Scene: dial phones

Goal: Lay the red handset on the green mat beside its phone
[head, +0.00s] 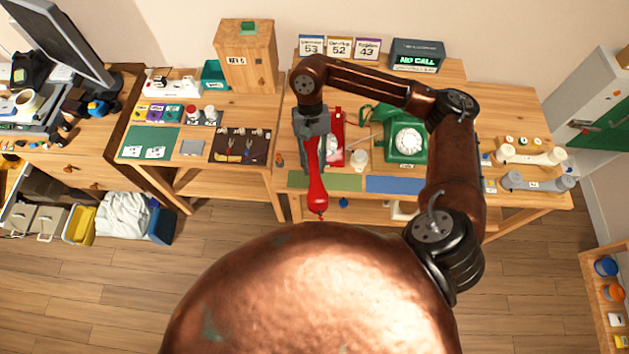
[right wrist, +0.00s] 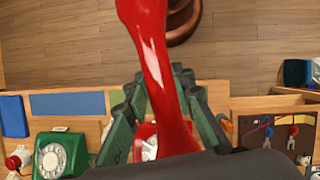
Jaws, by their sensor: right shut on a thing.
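The red handset (head: 316,185) is held by my right gripper (head: 313,138), whose fingers are closed around it. In the head view its free end reaches past the table's front edge, and the handset crosses over the left part of the green mat (head: 345,182). The red phone (head: 337,140) stands just right of the gripper, partly hidden by it. My left gripper is not in view.
A blue mat (head: 394,185) lies right of the green one. White (head: 530,155) and grey (head: 538,181) handsets rest at the right. A tool mat (head: 240,147) lies on the table to the left.

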